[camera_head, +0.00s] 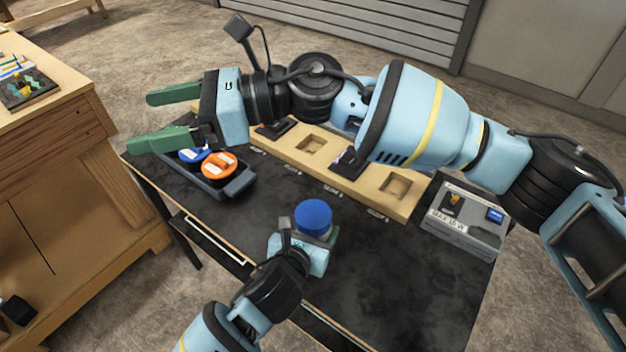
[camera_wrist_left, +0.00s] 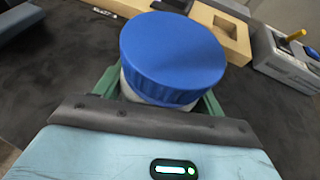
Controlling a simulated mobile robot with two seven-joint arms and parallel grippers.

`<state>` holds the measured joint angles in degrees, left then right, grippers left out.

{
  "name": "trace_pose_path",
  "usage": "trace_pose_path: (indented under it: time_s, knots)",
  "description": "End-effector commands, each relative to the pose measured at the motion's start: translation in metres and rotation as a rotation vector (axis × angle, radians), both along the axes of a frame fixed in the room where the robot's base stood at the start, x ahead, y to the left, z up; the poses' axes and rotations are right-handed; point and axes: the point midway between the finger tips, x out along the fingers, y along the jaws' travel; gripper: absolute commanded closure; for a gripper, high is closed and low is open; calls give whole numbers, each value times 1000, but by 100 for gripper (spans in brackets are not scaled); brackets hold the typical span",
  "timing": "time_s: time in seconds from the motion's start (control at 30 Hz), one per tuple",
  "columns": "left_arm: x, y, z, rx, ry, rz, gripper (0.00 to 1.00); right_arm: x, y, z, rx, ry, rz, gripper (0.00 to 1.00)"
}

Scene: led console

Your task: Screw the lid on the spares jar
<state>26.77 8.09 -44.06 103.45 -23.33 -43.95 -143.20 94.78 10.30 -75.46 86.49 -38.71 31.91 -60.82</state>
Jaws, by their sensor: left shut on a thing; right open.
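The spares jar (camera_wrist_left: 131,92) stands upright on the black table, with only a pale strip of its body showing. The blue lid (camera_head: 313,214) sits on top of it; it fills the upper middle of the left wrist view (camera_wrist_left: 172,52) and looks roughly level. I cannot tell whether its thread is engaged. My left gripper (camera_head: 318,238) is shut around the jar body, below the lid, with green fingers on both sides. My right gripper (camera_head: 166,119) is open and empty, up at the left above the table's far left corner, well away from the jar.
A dark tray (camera_head: 238,187) with blue and orange round pieces lies below my right gripper. A wooden slot block (camera_head: 345,185) runs along the back, partly hidden by my right arm. A grey tester box (camera_head: 463,229) stands at right. The table's front right is clear.

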Motion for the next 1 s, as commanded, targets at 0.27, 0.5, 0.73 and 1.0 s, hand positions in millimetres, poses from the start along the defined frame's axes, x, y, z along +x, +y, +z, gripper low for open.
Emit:
trace_pose_path:
  time_s: [0.27,0.5,0.73,1.0]
  knots:
    - [0,0,-1,1,2,0,94,-33,-27,-73,-315,-420,294,16]
    - [0,0,-1,1,2,0,94,-23,-79,-133,-658,-712,523,16]
    - [0,0,-1,1,2,0,94,11,-139,-165,-981,-928,714,16]
    - [0,0,-1,1,2,0,94,44,-179,-175,-1098,-1118,902,16]
